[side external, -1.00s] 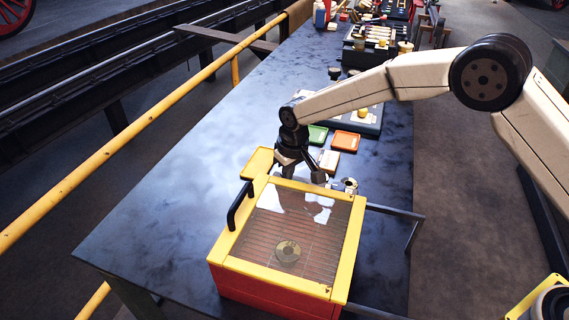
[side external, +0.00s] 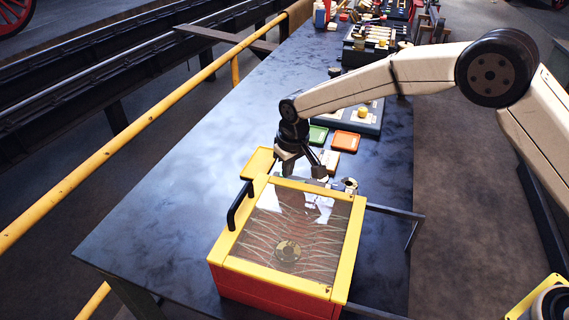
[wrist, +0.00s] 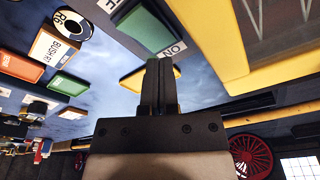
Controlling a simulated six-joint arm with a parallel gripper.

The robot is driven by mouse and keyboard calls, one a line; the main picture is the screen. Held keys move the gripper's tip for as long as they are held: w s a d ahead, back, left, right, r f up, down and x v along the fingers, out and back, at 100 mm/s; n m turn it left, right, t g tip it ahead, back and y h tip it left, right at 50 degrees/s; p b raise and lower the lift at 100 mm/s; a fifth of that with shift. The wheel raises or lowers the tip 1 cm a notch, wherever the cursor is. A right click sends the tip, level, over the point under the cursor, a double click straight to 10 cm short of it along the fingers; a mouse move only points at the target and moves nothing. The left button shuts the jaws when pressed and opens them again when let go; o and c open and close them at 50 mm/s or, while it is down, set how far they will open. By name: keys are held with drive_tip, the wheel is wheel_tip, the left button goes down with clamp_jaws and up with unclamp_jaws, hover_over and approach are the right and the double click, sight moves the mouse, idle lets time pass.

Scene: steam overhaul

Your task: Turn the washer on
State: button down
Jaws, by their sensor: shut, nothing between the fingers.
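The washer (side external: 225,283) is a red box with a yellow top frame and a clear lid, at the near end of the table in the side view. Pale wavy streaks cover the rack under the lid, around a round flanged part (side external: 288,251). My gripper (side external: 320,172) is shut and empty, low at the washer's far side. In the wrist view, the shut fingers (wrist: 160,66) are close beside a green button (wrist: 146,27) with a white ON label (wrist: 172,50). I cannot tell whether they touch it. The washer's yellow frame (wrist: 205,30) is to the right.
A black handle (side external: 238,205) stands on the washer's left side. A yellow tray (side external: 257,162), a green tray (side external: 318,135) and an orange tray (side external: 345,141) lie beyond it. A metal ring (side external: 350,184) is close to my gripper. The table's left part is clear.

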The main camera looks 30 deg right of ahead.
drive_tip(key=shift+r, duration=2.55)
drive_tip(key=shift+s+d+r, duration=0.1)
drive_tip(key=shift+s+d, duration=0.2)
drive_tip(key=shift+d, duration=0.25)
drive_tip(key=s+d+m, duration=0.1)
drive_tip(key=s+d, duration=0.8)
drive_tip(key=s, duration=0.4)
drive_tip(key=s+d+f+m, duration=0.1)
drive_tip(key=s+d+m, duration=0.1)
drive_tip(key=s+d, duration=0.8)
drive_tip(key=s, duration=0.3)
drive_tip(key=shift+s+t, duration=0.3)
drive_tip(key=shift+t, duration=0.1)
